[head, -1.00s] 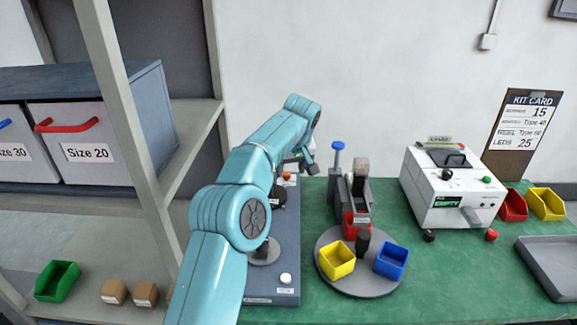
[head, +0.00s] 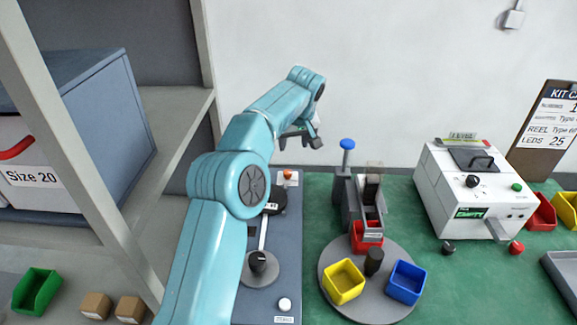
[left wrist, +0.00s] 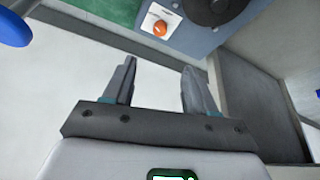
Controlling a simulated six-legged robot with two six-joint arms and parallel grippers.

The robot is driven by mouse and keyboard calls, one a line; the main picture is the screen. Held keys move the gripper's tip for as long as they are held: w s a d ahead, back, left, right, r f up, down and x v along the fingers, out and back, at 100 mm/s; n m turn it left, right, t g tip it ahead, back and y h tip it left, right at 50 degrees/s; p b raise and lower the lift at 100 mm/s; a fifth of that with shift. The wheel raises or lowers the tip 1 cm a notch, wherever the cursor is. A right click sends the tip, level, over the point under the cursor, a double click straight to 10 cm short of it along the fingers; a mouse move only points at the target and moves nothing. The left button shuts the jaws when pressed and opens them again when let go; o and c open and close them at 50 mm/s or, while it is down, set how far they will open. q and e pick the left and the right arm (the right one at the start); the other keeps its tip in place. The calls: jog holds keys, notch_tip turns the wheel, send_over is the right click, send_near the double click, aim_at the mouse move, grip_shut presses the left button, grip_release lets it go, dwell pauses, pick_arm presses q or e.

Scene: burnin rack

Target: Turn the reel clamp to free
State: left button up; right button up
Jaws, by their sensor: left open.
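A blue-grey panel (head: 285,245) carries a black round part (head: 272,201) with a small white label. A pale strip runs from it to a black knob on a grey disc (head: 258,266). I cannot tell for certain which part is the reel clamp. My left gripper (head: 300,138) is above the panel's far end, apart from it. In the left wrist view its two fingers (left wrist: 160,73) are spread and empty. There, the panel's orange button (left wrist: 160,27) and part of the black round part (left wrist: 210,8) show beyond the fingertips. My left arm hides the panel's left side. My right gripper is not in view.
A post with a blue knob (head: 347,144) stands right of the gripper. A grey turntable (head: 370,305) holds red, yellow and blue bins. A white machine (head: 470,185) stands on the green mat (head: 405,190).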

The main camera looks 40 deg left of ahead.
aim_at(288, 172)
pick_arm(q)
jog(key=p+x, duration=0.3)
jog(key=x, duration=1.3)
jog(key=shift+s+d+f, duration=0.1)
jog(key=shift+f, duration=0.1)
jog(key=c, duration=1)
